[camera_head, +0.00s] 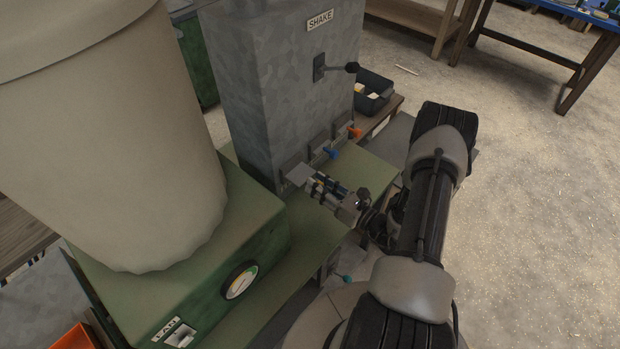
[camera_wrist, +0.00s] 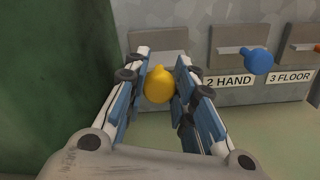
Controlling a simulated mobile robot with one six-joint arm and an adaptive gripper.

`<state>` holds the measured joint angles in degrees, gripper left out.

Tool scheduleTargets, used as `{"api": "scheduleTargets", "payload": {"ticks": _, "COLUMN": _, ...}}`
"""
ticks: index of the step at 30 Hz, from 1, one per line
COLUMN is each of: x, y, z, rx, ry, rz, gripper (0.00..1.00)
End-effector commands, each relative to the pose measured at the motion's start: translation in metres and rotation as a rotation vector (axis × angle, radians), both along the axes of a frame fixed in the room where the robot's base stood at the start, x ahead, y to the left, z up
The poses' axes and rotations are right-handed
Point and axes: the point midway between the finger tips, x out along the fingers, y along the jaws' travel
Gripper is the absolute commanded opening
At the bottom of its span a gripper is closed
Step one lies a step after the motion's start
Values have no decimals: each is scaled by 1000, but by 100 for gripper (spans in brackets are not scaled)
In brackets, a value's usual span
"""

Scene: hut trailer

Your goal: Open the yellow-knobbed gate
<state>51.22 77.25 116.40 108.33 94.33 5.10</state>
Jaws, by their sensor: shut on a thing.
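The yellow knob (camera_wrist: 158,84) sits between the two fingers of my gripper (camera_wrist: 160,72) in the wrist view, and the fingers are shut on it. The grey gate plate (camera_wrist: 160,41) is just behind and above the knob, on the face of the grey metal cabinet. In the head view my gripper (camera_head: 312,187) reaches to the leftmost gate (camera_head: 298,173) at the foot of the cabinet (camera_head: 284,80). The gripper hides the yellow knob there.
A blue knob (camera_wrist: 257,60) on the gate marked 2 HAND and an orange knob (camera_head: 355,132) stand to the right. A black-handled SHAKE lever (camera_head: 350,67) juts out above. A green machine base (camera_head: 245,225) with a pale bag (camera_head: 110,150) is close on the left.

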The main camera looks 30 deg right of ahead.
Motion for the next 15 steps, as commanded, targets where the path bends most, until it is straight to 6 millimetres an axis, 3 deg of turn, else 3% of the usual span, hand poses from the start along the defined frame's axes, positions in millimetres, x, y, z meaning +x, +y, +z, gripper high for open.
{"api": "scheduleTargets", "payload": {"ticks": 4, "x": -15, "y": -6, "z": 0, "rx": 2, "ry": 2, "rz": -3, "gripper": 0}}
{"api": "scheduleTargets", "payload": {"ticks": 13, "x": -16, "y": -6, "z": 0, "rx": 0, "ry": 0, "rz": -1, "gripper": 0}}
{"api": "scheduleTargets", "payload": {"ticks": 14, "x": -16, "y": -6, "z": 0, "rx": 0, "ry": 0, "rz": -1, "gripper": 26}}
{"api": "scheduleTargets", "payload": {"ticks": 15, "x": -16, "y": -6, "z": 0, "rx": 0, "ry": 0, "rz": -1, "gripper": 29}}
